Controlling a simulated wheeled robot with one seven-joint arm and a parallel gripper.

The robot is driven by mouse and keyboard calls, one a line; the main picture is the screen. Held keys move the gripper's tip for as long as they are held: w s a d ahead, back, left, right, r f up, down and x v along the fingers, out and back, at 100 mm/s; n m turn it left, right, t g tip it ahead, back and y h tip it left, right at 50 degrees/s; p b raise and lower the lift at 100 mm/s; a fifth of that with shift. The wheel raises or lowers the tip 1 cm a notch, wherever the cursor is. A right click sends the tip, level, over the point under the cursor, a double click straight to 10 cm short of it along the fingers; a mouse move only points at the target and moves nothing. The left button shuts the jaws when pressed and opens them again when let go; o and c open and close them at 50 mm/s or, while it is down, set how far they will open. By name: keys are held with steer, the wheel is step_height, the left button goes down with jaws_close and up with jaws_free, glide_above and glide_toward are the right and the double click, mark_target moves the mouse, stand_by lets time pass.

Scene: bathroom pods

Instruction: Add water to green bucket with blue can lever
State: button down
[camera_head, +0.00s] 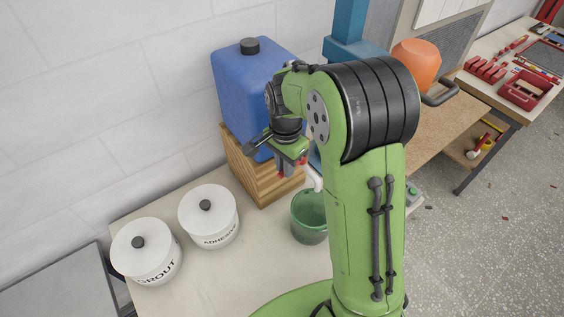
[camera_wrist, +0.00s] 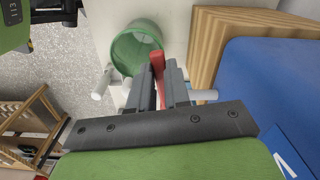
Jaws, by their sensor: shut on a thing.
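The blue can (camera_head: 240,95) with a black cap stands on a slatted wooden stand (camera_head: 262,172); it also fills the right of the wrist view (camera_wrist: 275,85). My gripper (camera_head: 288,168) is in front of the can's lower part. In the wrist view its two fingers (camera_wrist: 160,88) are closed around the red lever (camera_wrist: 157,63). The white spout (camera_head: 314,180) points down over the green bucket (camera_head: 309,215), which stands upright on the bench, partly behind my arm. The bucket also shows beyond the fingers in the wrist view (camera_wrist: 135,47). I cannot make out any water.
White lidded tubs marked grout (camera_head: 146,250) and adhesive (camera_head: 208,217) stand left on the pale bench (camera_head: 220,280). An orange pot (camera_head: 416,62) is behind my arm. A tool table (camera_head: 520,80) stands at the right. Bench space in front of the tubs is free.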

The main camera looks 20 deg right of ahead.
steer(key=n, duration=0.1)
steer(key=s+d+n, duration=0.1)
steer(key=n, duration=0.1)
steer(key=shift+s+d+n+b, duration=0.15)
steer(key=shift+s+n+b, duration=0.15)
steer(key=shift+b, duration=0.1)
steer(key=c, duration=1.1)
jaws_free()
step_height(320, 180, up, 16)
steer(key=shift+f+p, duration=0.1)
steer(key=shift+p, duration=0.6)
steer(key=shift+c, duration=0.2)
